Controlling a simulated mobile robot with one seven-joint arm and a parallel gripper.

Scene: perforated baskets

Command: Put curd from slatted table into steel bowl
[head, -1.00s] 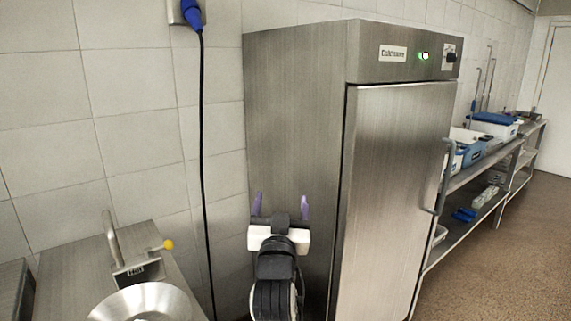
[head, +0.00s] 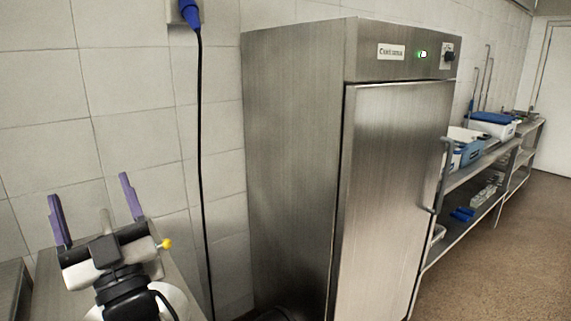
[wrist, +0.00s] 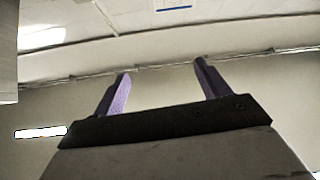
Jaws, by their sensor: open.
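My gripper (head: 89,188) has two purple fingers spread wide apart with nothing between them. It points upward at the lower left of the head view, in front of the steel bench. In the wrist view my gripper (wrist: 162,70) is also open and empty, with only wall and ceiling behind it. A steel bowl (head: 178,299) is at the bottom left, mostly hidden behind my gripper and wrist. I see no curd and cannot make out a slatted table in these views.
A tall steel cabinet (head: 292,170) stands in the middle against the tiled wall. A black cable (head: 202,150) hangs left of it. A yellow knob (head: 166,243) shows beside my gripper. Shelving (head: 490,185) with tubs lines the right wall. The floor (head: 500,255) at right is clear.

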